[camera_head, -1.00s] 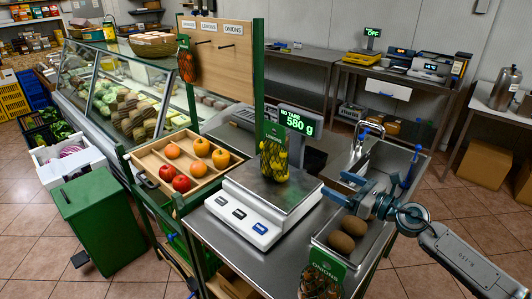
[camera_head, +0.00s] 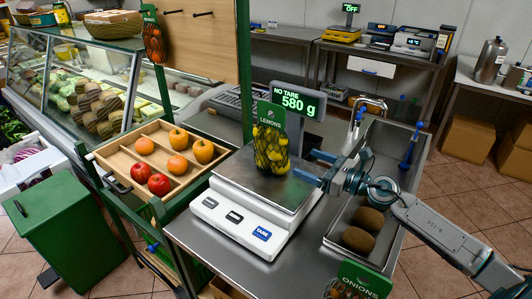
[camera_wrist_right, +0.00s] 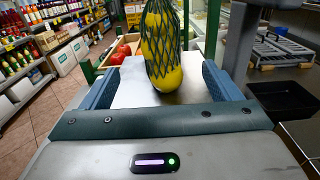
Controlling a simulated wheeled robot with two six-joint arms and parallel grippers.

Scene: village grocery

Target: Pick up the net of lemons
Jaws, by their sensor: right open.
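The net of lemons (camera_head: 271,150) stands upright on the plate of the white scale (camera_head: 246,217), with a green "LEMONS" label at its top. The scale's display (camera_head: 299,100) reads 580 g. My right gripper (camera_head: 315,166) is open, just to the right of the net at about its lower height. In the right wrist view, the net (camera_wrist_right: 161,45) stands straight ahead, centred between the two blue fingers, and looks to be beyond their tips. Its top is cut off there. My left gripper is not in view.
A wooden tray (camera_head: 129,169) with apples and oranges sits left of the scale. A green post (camera_head: 243,70) rises behind the net. A sink trough with brown round items (camera_head: 369,219) and an onion net (camera_head: 350,290) lie right and front.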

